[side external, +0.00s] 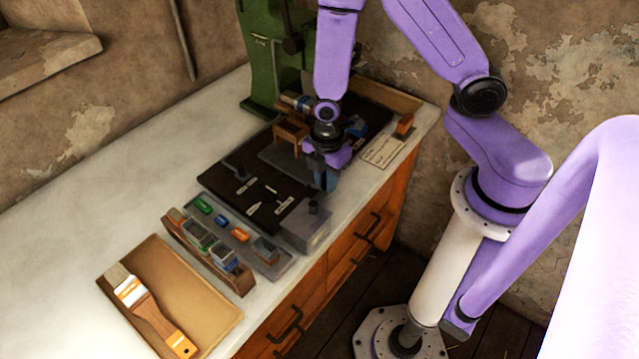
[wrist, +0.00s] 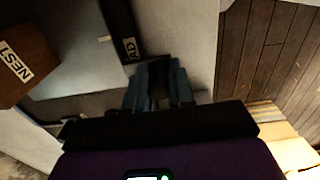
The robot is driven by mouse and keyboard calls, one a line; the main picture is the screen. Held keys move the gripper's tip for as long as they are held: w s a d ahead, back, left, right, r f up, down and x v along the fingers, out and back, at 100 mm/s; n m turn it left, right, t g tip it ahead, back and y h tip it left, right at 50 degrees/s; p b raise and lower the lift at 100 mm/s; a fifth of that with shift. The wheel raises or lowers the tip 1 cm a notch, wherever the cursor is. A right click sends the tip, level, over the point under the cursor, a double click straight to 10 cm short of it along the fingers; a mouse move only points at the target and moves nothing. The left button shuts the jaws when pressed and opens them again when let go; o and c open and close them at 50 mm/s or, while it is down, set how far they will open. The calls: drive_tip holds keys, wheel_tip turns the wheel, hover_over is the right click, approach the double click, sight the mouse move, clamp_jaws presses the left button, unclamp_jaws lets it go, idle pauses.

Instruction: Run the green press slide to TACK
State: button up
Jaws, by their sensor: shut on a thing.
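A large green machine (side external: 262,55) stands at the back of the bench; I cannot make out which part of it is the slide, and no TACK label is readable. My gripper (side external: 328,180) points down over the right edge of the dark board (side external: 222,182). In the wrist view its blue-grey fingers (wrist: 160,88) are shut on a small dark piece between them, mostly hidden, so I cannot tell its shape. A dark bar (wrist: 118,22) with a partly visible label ending "AD" lies just beyond the fingers. A brown block (wrist: 22,62) labelled NEST sits at the left.
A grey translucent block (side external: 305,230) stands near the gripper. Towards the front are a tray of small coloured pieces (side external: 262,262), a wooden rack (side external: 185,245) and a tan tray (side external: 205,315) with a brush (side external: 150,308). The bench's left side is clear.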

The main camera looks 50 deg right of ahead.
drive_tip(key=shift+d, duration=2.85)
drive_tip(key=o, duration=1.4)
drive_tip(key=shift+r, duration=4)
drive_tip(key=s+a+r+m, duration=0.1)
drive_tip(key=s+r, duration=0.3)
drive_tip(key=s, duration=0.1)
drive_tip(key=s+a+r+m, duration=0.2)
drive_tip(key=s+r, duration=0.2)
drive_tip(key=s, duration=0.2)
drive_tip(key=s+a+r+m, duration=0.1)
drive_tip(key=s+r+m, duration=0.1)
drive_tip(key=s+r, duration=0.3)
drive_tip(key=shift+s+a, duration=0.35)
drive_tip(key=shift+a, duration=0.05)
